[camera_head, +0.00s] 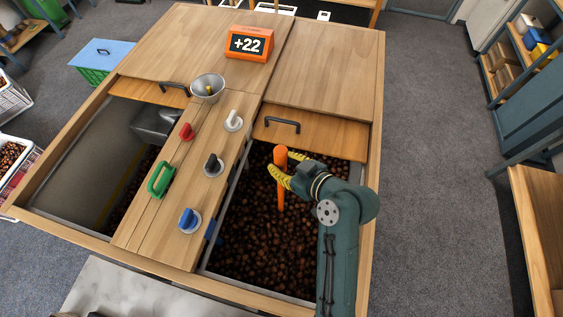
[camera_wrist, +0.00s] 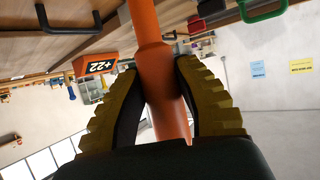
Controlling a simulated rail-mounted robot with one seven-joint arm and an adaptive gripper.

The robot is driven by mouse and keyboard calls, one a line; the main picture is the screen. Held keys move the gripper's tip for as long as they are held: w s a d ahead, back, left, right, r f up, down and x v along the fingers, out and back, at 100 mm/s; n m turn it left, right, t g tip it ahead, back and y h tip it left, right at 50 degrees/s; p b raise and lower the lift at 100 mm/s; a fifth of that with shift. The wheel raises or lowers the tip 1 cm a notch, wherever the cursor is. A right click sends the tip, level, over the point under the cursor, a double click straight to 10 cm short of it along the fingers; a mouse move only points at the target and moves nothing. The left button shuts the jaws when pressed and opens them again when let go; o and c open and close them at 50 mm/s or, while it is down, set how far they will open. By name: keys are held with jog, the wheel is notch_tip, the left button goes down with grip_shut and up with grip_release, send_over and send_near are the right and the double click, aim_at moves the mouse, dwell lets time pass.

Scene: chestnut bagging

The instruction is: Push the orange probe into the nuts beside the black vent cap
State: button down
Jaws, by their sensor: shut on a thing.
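The orange probe (camera_head: 281,190) stands roughly upright over the right-hand bin of brown nuts (camera_head: 262,245). My gripper (camera_head: 283,165) is shut on its upper part, with the yellow ribbed fingers on either side. In the wrist view the probe (camera_wrist: 160,75) runs between both fingers (camera_wrist: 162,95). Its lower end meets the nuts in the picture; I cannot tell whether it is in them or just above. The black vent cap (camera_head: 213,165) sits on the wooden strip left of this bin, apart from the probe.
The strip also holds a red cap (camera_head: 187,132), a white cap (camera_head: 233,121), a blue cap (camera_head: 189,220), a green handle (camera_head: 161,179) and a metal bowl (camera_head: 207,88). A sliding lid with a dark handle (camera_head: 282,124) lies behind the bin. An orange display (camera_head: 249,43) reads +22.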

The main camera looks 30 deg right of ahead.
jog(key=shift+r+p, duration=3.95)
jog(key=shift+r, duration=1.6)
notch_tip(320, 180, up, 11)
jog(key=p, duration=0.7)
jog(key=shift+p, duration=0.4)
notch_tip(320, 180, up, 8)
jog(key=shift+p, duration=0.3)
